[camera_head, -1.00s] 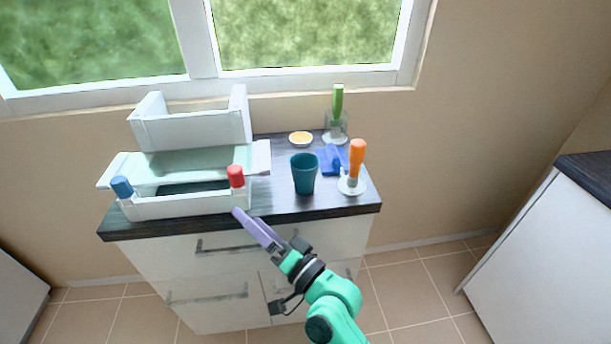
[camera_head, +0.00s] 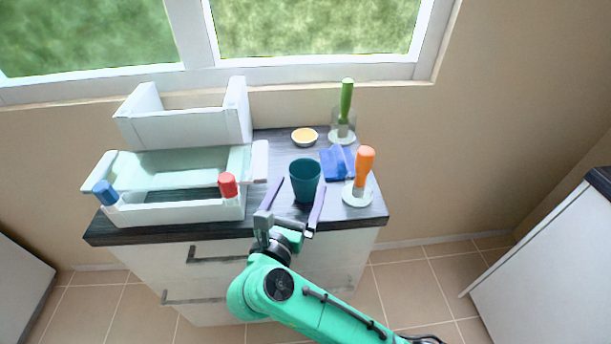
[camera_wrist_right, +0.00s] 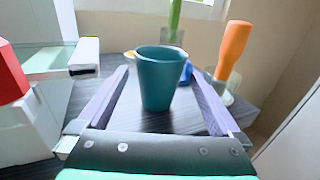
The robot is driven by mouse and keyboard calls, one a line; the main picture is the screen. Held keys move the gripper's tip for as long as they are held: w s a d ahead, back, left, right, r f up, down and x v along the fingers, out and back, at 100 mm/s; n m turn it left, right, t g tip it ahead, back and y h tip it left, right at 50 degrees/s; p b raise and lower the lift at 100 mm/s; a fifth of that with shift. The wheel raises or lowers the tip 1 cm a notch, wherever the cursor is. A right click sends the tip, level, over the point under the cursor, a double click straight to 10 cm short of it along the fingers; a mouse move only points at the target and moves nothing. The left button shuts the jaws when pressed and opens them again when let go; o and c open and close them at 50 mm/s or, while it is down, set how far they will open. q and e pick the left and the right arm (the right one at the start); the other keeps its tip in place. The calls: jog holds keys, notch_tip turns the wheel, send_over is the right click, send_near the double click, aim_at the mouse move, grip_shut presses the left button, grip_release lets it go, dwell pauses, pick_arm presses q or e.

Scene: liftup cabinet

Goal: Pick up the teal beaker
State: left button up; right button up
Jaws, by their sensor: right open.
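The teal beaker (camera_head: 305,180) stands upright on the dark countertop, right of the white lift-up cabinet. My right gripper (camera_head: 296,188) is open, with its purple fingers pointing at the beaker, one to its left and one to its right. In the right wrist view the beaker (camera_wrist_right: 161,80) stands centred between and a little beyond the open fingers (camera_wrist_right: 163,92). I see no contact between fingers and beaker. My left gripper is not in view.
The white cabinet (camera_head: 180,213) with blue (camera_head: 105,192) and red (camera_head: 228,185) handles is to the left. An orange-handled tool (camera_head: 365,162) on a white base, a blue item (camera_head: 338,165), a green-handled tool (camera_head: 346,100) and a small yellow dish (camera_head: 304,136) stand right of and behind the beaker.

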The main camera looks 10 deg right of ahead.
aim_at(309, 167)
jog(key=x, duration=0.2)
jog(key=p+x, duration=0.1)
jog(key=x, duration=0.1)
jog(key=p+x, duration=0.1)
jog(key=x, duration=0.2)
jog(key=shift+w+r, duration=0.1)
jog(key=shift+r, duration=0.15)
jog(key=shift+w+d+f, duration=0.2)
jog(key=shift+w+d, duration=0.05)
jog(key=shift+w, duration=0.05)
jog(key=c, duration=1.2)
notch_tip(309, 167, up, 20)
jog(key=shift+r, duration=0.1)
